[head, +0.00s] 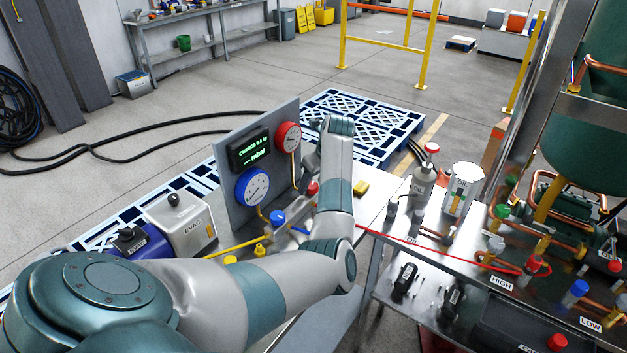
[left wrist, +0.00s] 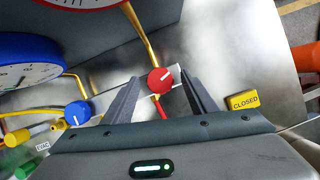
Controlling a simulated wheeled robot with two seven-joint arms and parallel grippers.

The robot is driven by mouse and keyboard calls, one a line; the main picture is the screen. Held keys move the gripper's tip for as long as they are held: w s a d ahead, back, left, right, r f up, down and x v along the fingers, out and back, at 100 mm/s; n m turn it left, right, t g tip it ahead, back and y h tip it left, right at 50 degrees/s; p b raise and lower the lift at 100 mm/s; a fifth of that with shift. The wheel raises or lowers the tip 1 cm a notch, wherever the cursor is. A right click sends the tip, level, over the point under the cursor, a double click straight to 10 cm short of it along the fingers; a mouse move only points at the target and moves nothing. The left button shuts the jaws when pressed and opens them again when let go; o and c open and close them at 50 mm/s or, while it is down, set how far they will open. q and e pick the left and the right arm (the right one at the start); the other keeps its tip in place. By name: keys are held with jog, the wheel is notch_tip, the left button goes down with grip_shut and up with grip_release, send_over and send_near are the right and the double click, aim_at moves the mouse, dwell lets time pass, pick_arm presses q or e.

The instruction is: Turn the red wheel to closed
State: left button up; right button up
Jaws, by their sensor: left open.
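The red wheel (left wrist: 160,81) is a small round knob with a white pointer line slanting toward the upper right in the left wrist view. My left gripper (left wrist: 158,84) is open, one finger on each side of the wheel, with visible gaps. I cannot tell how deep the fingers reach. In the head view the red wheel (head: 313,188) shows beside my left forearm, with the yellow block (head: 361,188) to the right; the left fingertips are hidden there.
A grey panel with a red gauge (head: 288,137) and a blue gauge (head: 252,187) stands close left of the wheel. A blue wheel (left wrist: 77,114) is beside it on yellow tubing. The EVAC box (head: 181,223) is further left. A red hose (head: 420,247) runs right.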

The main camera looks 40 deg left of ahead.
jog(key=shift+a, duration=0.25)
pick_arm(q)
jog(key=c, duration=1.1)
pick_arm(e)
jog(key=shift+a, duration=0.15)
jog(key=shift+f, duration=0.15)
